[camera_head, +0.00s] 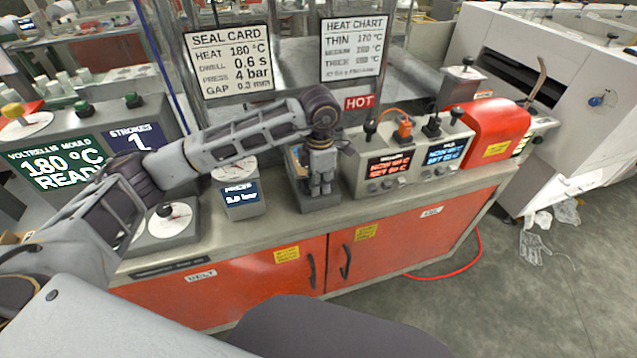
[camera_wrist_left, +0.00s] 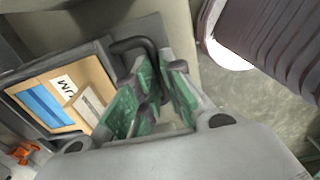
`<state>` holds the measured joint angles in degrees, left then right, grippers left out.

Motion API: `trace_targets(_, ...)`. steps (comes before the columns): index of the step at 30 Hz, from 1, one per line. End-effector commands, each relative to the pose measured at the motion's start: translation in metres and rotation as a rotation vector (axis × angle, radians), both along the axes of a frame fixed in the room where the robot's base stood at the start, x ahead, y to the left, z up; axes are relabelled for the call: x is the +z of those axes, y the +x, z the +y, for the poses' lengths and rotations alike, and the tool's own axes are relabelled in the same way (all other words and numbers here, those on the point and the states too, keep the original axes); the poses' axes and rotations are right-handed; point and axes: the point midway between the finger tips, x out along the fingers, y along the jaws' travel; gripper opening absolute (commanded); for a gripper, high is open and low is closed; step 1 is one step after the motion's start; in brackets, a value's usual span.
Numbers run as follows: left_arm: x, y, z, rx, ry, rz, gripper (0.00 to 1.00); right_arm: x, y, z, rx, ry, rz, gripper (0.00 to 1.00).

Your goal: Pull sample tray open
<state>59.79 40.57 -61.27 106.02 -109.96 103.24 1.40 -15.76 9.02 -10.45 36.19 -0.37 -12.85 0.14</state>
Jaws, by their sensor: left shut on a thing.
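The sample tray (camera_wrist_left: 107,60) shows in the left wrist view as a grey drawer-like box, with tan sheets, a blue piece and a white label inside. A black bar handle (camera_wrist_left: 133,43) stands out from its front. My left gripper (camera_wrist_left: 155,88) has its green-padded fingers closed around this handle. In the head view, my left gripper (camera_head: 320,188) points down over the bench, at a small dark grey unit (camera_head: 300,156) that it and the wrist mostly hide. How far the tray is out cannot be told. My right gripper is not in view.
A control box with two displays (camera_head: 372,184) stands close on the right of the gripper. A pressure gauge box (camera_head: 240,198) stands on the left. Behind are a HOT sign (camera_head: 359,102) and sign cards.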

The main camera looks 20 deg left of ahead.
Motion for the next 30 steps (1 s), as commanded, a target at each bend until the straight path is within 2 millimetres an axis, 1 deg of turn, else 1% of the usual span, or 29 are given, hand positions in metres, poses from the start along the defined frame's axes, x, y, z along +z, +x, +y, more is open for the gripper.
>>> trace_targets(9, 0.000, -0.017, -0.012, -0.001, -0.001, -0.001, 0.00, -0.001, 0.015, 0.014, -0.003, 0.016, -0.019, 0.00)
trace_targets(15, 0.000, -0.026, -0.018, -0.001, -0.001, 0.000, 0.00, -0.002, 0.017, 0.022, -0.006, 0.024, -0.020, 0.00)
trace_targets(20, 0.000, -0.027, -0.018, 0.000, -0.002, 0.000, 0.00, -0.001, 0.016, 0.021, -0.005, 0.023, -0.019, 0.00)
trace_targets(24, 0.000, -0.027, -0.018, 0.000, -0.002, -0.001, 0.00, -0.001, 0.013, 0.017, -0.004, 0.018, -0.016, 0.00)
trace_targets(25, 0.000, -0.027, -0.018, 0.000, -0.002, -0.001, 0.12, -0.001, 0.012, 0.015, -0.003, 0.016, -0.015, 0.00)
trace_targets(27, 0.000, -0.027, -0.018, 0.000, -0.002, -0.001, 0.21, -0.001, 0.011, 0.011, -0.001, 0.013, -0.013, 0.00)
trace_targets(30, 0.000, -0.027, -0.018, 0.000, -0.001, -0.001, 0.31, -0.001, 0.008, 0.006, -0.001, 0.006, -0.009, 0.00)
